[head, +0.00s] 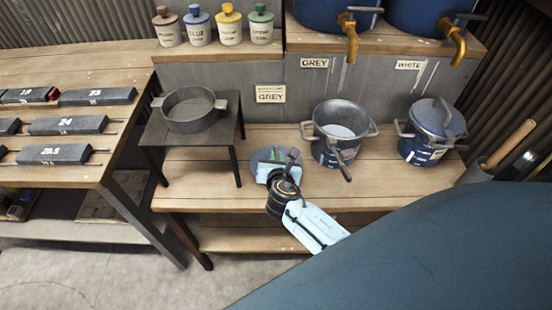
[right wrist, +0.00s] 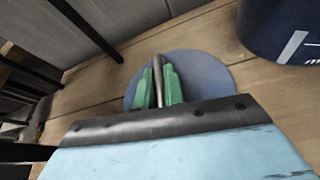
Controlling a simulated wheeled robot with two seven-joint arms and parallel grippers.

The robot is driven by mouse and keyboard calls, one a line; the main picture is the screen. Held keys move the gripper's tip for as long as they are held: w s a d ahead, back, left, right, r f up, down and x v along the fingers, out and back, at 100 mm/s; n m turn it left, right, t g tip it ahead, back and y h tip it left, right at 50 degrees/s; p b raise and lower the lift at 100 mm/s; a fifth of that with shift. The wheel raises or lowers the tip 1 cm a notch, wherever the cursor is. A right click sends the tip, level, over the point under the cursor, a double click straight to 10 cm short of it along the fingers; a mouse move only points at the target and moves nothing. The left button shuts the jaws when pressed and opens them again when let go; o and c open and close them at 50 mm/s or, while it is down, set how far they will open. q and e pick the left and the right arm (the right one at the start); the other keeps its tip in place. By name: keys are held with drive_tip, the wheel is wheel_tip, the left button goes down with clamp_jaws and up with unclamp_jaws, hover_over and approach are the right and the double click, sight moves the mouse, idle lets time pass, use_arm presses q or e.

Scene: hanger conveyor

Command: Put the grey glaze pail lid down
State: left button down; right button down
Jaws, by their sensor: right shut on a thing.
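The grey glaze pail lid, a round blue-grey disc (head: 262,157), is at the bench between the small black stand and the open pail. In the right wrist view the lid (right wrist: 210,77) lies flat over the planks, its upright handle between green fingertips. My right gripper (head: 281,170) is shut on that handle; it shows in the right wrist view too (right wrist: 158,88). I cannot tell whether the lid touches the wood. My left gripper is not in view.
A grey pan (head: 190,112) sits on the black stand (head: 213,145) left of the lid. A lidded blue pail (head: 420,151) stands at right. The wooden bench (head: 195,195) is clear in front of the stand. Small jars (head: 229,25) line the shelf above.

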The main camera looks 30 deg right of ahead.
drive_tip(key=shift+f, duration=0.15)
drive_tip(key=c, duration=1.5)
unclamp_jaws()
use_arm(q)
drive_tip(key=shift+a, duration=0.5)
